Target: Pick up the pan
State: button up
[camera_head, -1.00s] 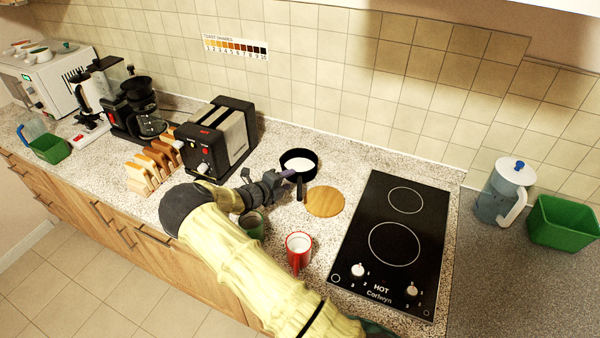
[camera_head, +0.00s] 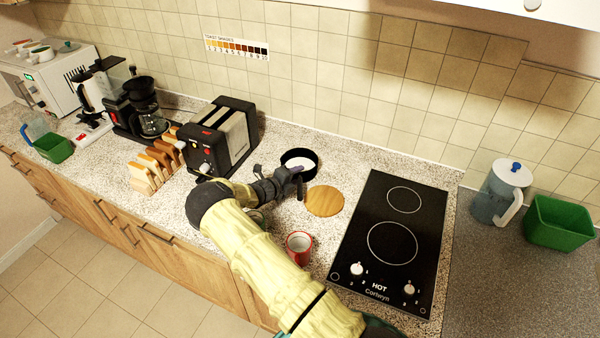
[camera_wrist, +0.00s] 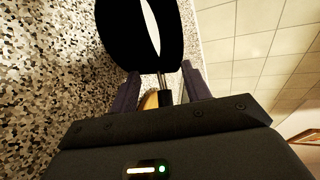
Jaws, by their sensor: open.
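The pan (camera_head: 299,156) is small, round and black with a pale inside. It sits on the speckled counter between the toaster and a round wooden board, its short handle pointing towards the front. My gripper (camera_head: 291,177) is at the handle's side of the pan, low over the counter. In the wrist view the pan (camera_wrist: 140,40) is straight ahead, and its handle (camera_wrist: 165,97) lies between the two open fingers of my gripper (camera_wrist: 158,92), nearer the right one. I see no clear contact between fingers and handle.
The round wooden board (camera_head: 325,200) lies right of my gripper. A red mug (camera_head: 299,246) stands in front, and a greenish cup is mostly hidden behind my arm. The black toaster (camera_head: 222,137) and toast rack (camera_head: 155,165) are left; the black hob (camera_head: 391,243) is right.

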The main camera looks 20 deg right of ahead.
jog(key=shift+c, duration=0.5)
grip_shut()
jog(key=shift+r, duration=0.15)
notch_tip(320, 180, up, 10)
jog(key=b, duration=0.3)
dwell(0.6)
dwell(0.6)
